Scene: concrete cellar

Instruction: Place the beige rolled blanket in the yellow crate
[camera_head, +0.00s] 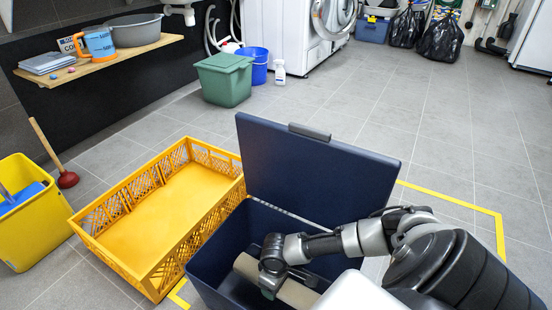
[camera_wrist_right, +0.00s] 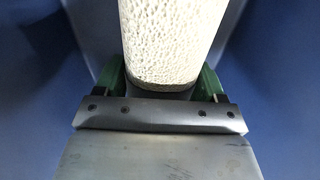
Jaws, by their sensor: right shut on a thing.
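The beige rolled blanket (camera_head: 297,293) lies inside a dark blue box (camera_head: 213,262) with its lid (camera_head: 315,172) standing open. My right gripper (camera_head: 271,282) reaches down into this box and is shut on the blanket around its middle. In the right wrist view the blanket (camera_wrist_right: 172,40) sits between the green fingers of the right gripper (camera_wrist_right: 160,80). The yellow crate (camera_head: 172,210) stands on the floor to the left of the blue box and is empty. My left gripper is not in view.
A yellow bucket (camera_head: 32,235) and a plunger (camera_head: 67,179) stand left of the crate. A green bin (camera_head: 224,82), a blue bucket (camera_head: 256,68) and a white bottle (camera_head: 280,71) are behind. A wooden shelf (camera_head: 100,62) holds several things. The floor at right is clear.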

